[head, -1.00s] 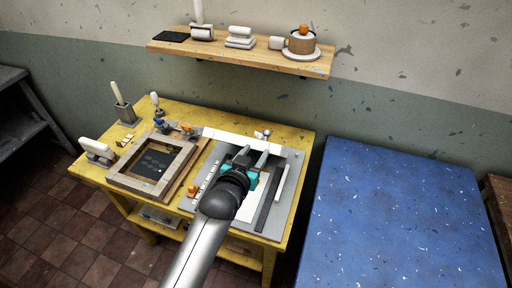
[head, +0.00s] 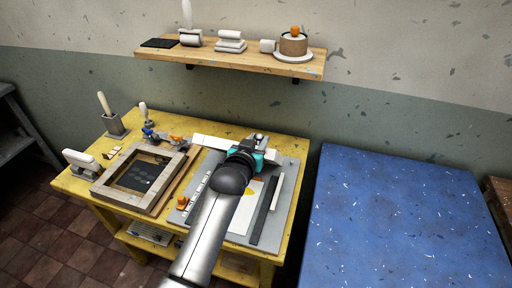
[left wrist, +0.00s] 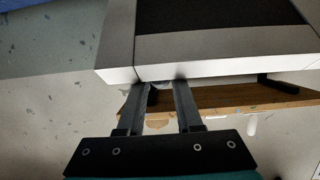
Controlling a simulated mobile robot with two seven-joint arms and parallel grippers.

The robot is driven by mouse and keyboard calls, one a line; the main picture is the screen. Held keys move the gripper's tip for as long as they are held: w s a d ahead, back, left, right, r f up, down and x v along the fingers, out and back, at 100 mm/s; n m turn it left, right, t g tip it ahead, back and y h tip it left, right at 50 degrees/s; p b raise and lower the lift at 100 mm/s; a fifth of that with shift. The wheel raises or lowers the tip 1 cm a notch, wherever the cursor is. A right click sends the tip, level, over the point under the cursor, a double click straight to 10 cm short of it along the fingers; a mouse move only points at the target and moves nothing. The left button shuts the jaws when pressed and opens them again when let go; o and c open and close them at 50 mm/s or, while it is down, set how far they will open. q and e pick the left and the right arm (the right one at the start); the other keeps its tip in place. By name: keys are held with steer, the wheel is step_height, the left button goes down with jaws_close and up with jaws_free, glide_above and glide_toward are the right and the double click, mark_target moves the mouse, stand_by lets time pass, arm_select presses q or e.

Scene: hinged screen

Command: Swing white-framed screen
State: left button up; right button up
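The white-framed screen (head: 209,140) shows in the head view as a white bar along the back of the grey board; my left arm covers part of it. In the left wrist view its white frame (left wrist: 220,52) and dark mesh (left wrist: 210,14) fill the top. My left gripper (head: 254,147) is at the back of the board, its fingers hidden in the head view. In the left wrist view the fingers (left wrist: 159,88) are apart, their tips at the frame's edge. A small pale piece shows between them; I cannot tell whether they touch it. My right gripper is not in view.
A wood-framed screen (head: 146,178) lies left on the yellow table (head: 189,122). White paper (head: 243,215) and a dark strip (head: 266,216) lie on the grey board (head: 288,205). A wooden shelf (head: 240,57) hangs above. A blue surface (head: 400,220) lies right.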

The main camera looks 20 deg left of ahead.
arm_select(q)
steer(key=shift+r, duration=0.1)
jaws_close()
steer(key=s+f, duration=0.5)
steer(key=s, duration=0.1)
steer(key=shift+s, duration=0.15)
steer(key=shift+a, duration=0.1)
stand_by(0.3)
steer(key=s+f+b, duration=0.2)
steer(key=s+f, duration=0.2)
steer(key=f, duration=0.2)
steer(key=shift+s+f, duration=0.25)
steer(key=shift+f, duration=0.05)
steer(key=shift+a, duration=0.1)
stand_by(0.3)
